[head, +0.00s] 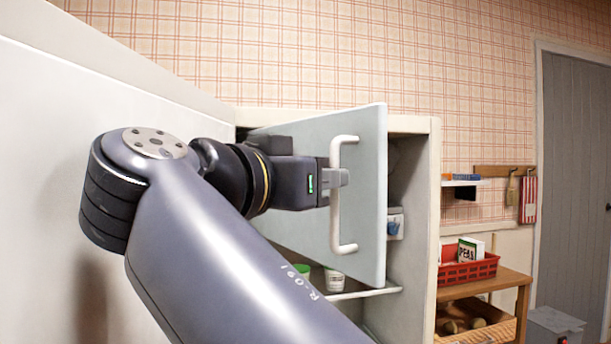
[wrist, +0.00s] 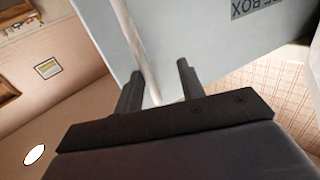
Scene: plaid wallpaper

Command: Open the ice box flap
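The ice box flap (head: 368,180) is a pale blue-grey panel standing ajar, swung out from the white cabinet with a dark gap behind it. It also shows in the wrist view (wrist: 200,40), with part of a dark label (wrist: 257,8) reading "BOX". A white bar handle (head: 336,228) is on its face. My gripper (head: 340,178) is at the handle. In the wrist view my two fingers (wrist: 158,86) are apart, with the handle (wrist: 133,40) running between them, close to the left finger. A gap shows between the handle and the right finger.
The white cabinet (head: 432,170) holds a shelf with small tubs (head: 334,280) below the flap. A wooden table (head: 515,278) with a red basket (head: 465,270) stands to the right. A grey door (head: 575,180) is beyond. A pale wall (head: 50,150) is close on the left.

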